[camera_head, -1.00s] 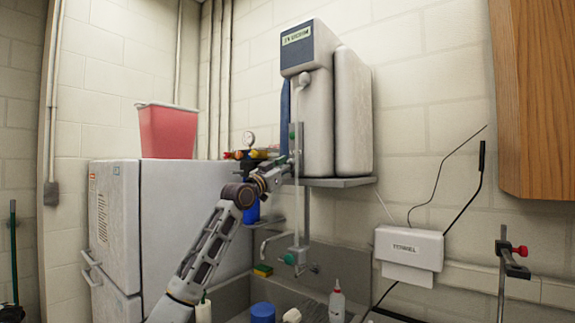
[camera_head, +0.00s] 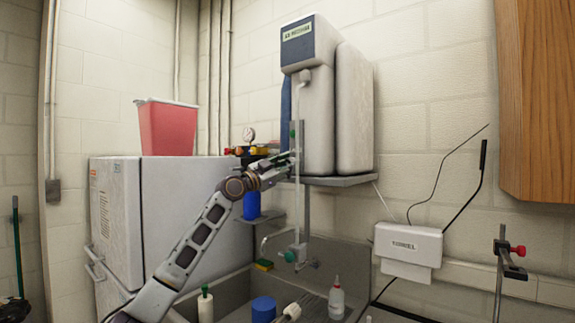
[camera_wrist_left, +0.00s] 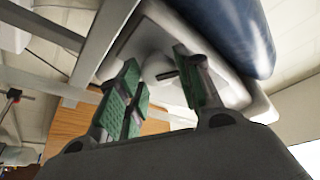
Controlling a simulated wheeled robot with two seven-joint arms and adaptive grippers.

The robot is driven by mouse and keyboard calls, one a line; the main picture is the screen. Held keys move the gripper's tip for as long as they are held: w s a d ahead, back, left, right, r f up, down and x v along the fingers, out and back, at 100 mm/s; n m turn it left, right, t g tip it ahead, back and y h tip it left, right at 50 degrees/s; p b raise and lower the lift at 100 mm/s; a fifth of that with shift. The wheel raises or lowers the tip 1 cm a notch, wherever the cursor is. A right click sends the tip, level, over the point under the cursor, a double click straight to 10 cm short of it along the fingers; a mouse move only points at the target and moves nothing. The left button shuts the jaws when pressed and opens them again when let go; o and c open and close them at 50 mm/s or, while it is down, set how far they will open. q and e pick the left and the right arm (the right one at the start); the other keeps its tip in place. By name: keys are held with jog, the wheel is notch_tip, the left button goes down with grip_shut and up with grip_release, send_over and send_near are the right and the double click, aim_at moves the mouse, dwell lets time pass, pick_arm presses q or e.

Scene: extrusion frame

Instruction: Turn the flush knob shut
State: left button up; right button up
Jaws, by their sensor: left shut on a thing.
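The tall white water unit with a blue-grey top (camera_head: 312,110) stands on a wall shelf. My left gripper (camera_head: 290,160) is at its lower left side, by the vertical pipe. In the left wrist view, the left gripper's green-padded fingers (camera_wrist_left: 163,88) are on either side of a pale rounded piece (camera_wrist_left: 158,70), which I take to be the flush knob, below the white unit. The gripper is shut on it. The knob is too small and hidden to make out in the head view, so its turn angle cannot be told. My right gripper is not in view.
The grey shelf (camera_head: 345,181) juts out close by the gripper. A tap with a green handle (camera_head: 290,256) rises over the sink (camera_head: 237,292) below. A white fridge (camera_head: 195,215) stands at left.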

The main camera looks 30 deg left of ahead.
pick_arm(q)
jog(key=shift+r+m+g+h, duration=0.1)
jog(key=shift+m+g+h, duration=0.6)
jog(key=shift+m, duration=1.3)
jog(key=shift+r+m+g+p, duration=0.1)
jog(key=shift+m+g+p, duration=0.8)
jog(key=shift+m, duration=1.25)
jog(key=shift+m+g+p, duration=0.8)
jog(key=shift+m+p, duration=0.2)
jog(key=shift+m, duration=1.15)
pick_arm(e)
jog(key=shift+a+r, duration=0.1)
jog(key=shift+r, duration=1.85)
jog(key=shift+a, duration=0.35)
pick_arm(q)
jog(key=o, duration=1)
